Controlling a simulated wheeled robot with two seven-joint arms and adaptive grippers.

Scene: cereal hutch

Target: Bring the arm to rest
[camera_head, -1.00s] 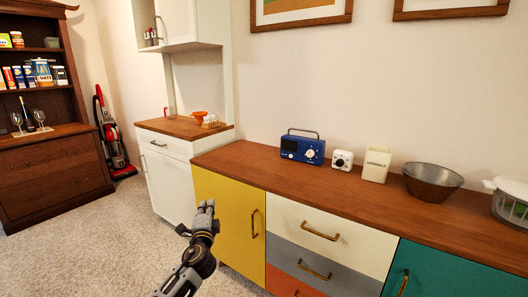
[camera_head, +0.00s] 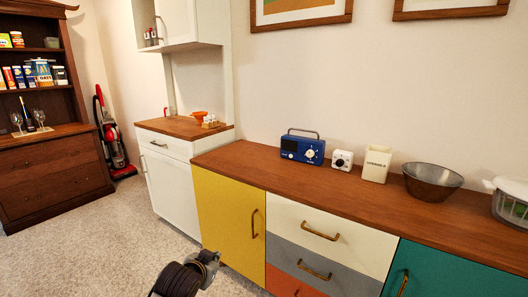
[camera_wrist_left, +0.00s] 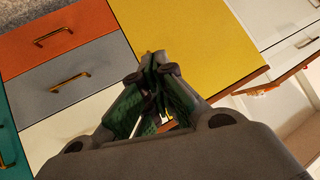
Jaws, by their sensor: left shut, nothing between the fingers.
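My left gripper (camera_head: 207,262) is low in the head view, in front of the yellow cabinet door (camera_head: 222,215) and apart from it. In the left wrist view its green-padded fingers (camera_wrist_left: 155,80) come together at the tips with nothing held. The yellow door fills the upper middle behind them. My left arm comes in from the bottom edge of the head view. My right gripper does not show in either view.
A wooden-topped sideboard (camera_head: 265,167) carries a blue radio (camera_head: 303,147), a small white timer (camera_head: 342,160), a cream container (camera_head: 376,163), a metal bowl (camera_head: 432,181) and a salad spinner (camera_head: 511,203). A red vacuum (camera_head: 112,140) stands far left. Carpeted floor (camera_head: 90,245) is clear.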

